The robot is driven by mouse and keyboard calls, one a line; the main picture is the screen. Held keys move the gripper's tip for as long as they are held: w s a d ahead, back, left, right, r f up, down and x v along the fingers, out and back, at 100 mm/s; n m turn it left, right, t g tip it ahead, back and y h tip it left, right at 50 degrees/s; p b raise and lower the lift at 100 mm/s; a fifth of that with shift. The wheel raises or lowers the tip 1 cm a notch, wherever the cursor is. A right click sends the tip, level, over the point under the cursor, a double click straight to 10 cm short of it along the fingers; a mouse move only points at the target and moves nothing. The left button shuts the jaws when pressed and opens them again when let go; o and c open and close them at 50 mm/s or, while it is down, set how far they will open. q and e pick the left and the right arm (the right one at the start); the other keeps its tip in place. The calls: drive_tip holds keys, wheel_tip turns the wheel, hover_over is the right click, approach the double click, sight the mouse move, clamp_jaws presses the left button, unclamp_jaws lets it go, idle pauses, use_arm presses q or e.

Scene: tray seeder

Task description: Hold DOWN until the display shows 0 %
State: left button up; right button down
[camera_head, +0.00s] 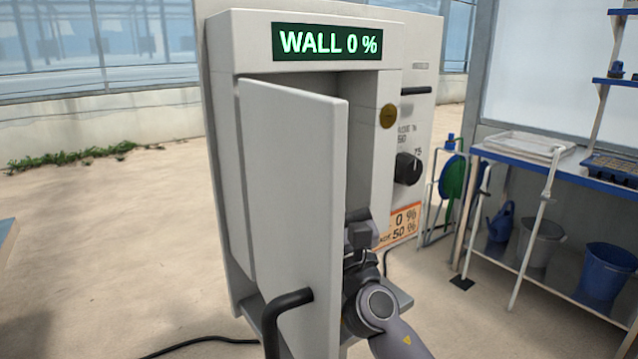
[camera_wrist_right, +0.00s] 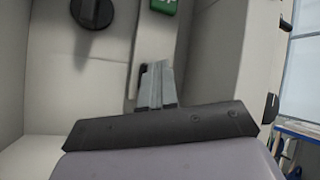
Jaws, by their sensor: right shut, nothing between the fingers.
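The display (camera_head: 327,42) at the top of the grey cabinet reads WALL 0 % in light letters on dark green. My right gripper (camera_head: 359,217) reaches into the cabinet opening beside the half-open door (camera_head: 293,180). In the right wrist view my right gripper (camera_wrist_right: 156,66) is shut and empty, its fingertips at the pale panel inside. A small dark part (camera_wrist_right: 142,75) shows right beside the fingers; I cannot tell whether it is the DOWN button or whether they touch it. A green piece with a white mark (camera_wrist_right: 164,5) sits above. My left gripper is out of view.
The door has a black handle (camera_head: 287,306) and stands close to my right arm. A dark knob (camera_head: 408,168) is on the cabinet's right face, above an orange-edged label (camera_head: 400,224).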

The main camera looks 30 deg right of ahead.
drive_tip(key=shift+s, duration=0.1)
idle(0.6)
drive_tip(key=shift+s, duration=0.7)
drive_tip(key=shift+s+d+p, duration=0.1)
drive_tip(key=shift+s+p, duration=0.3)
drive_tip(key=shift+s, duration=0.1)
drive_tip(key=shift+s+d, duration=0.15)
drive_tip(key=shift+s, duration=1.9)
